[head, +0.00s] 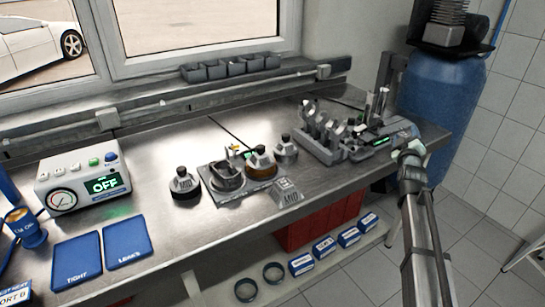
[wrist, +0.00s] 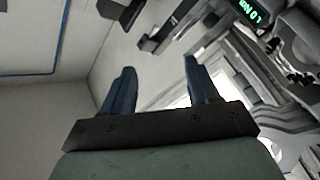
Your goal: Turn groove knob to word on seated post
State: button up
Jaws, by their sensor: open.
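Several round dark pieces with knob tops stand mid-bench: one at the left (head: 185,185), one with a brass-coloured body (head: 260,165), and one at the back right (head: 286,149). A grey fixture (head: 225,180) with a round seat is between them. A small grey block (head: 289,193) with a word that seems to read MID lies in front. I cannot tell which part is the groove knob or the seated post. My gripper (head: 408,155) is at the bench's right end, beside a rack with a green display (head: 381,141). In the wrist view my gripper (wrist: 158,88) is open and empty.
A tester box (head: 83,178) reading OFF stands at the left, near blue TIGHT (head: 77,262) and LEAKS (head: 127,243) mats. A blue tank (head: 440,100) stands behind my gripper. Grey bins (head: 230,68) line the sill. Bare bench shows left of the knobs.

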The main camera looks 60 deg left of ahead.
jog(key=s+a+r+n+y, duration=0.1)
jog(key=s+a+r+y, duration=0.1)
jog(key=s+a+r, duration=0.4)
jog(key=s+a+r+g, duration=0.2)
jog(key=s+a+g, duration=0.15)
jog(key=a, duration=0.45)
jog(key=s+a+r+g, duration=0.1)
jog(key=s+a+g, duration=0.1)
jog(key=s+a, duration=0.5)
jog(key=s+a+f+g+h, duration=0.2)
jog(key=s+a+g+h, duration=0.1)
jog(key=s+a, duration=0.35)
jog(key=s+a+f+g+h, duration=0.25)
jog(key=s+a, duration=0.25)
jog(key=s, duration=0.3)
jog(key=m+g+h, duration=0.3)
jog(key=h, duration=0.6)
send_near(213, 163)
notch_tip(213, 163, down, 9)
jog(key=shift+w+a+r, duration=0.1)
jog(key=shift+w+r, duration=0.05)
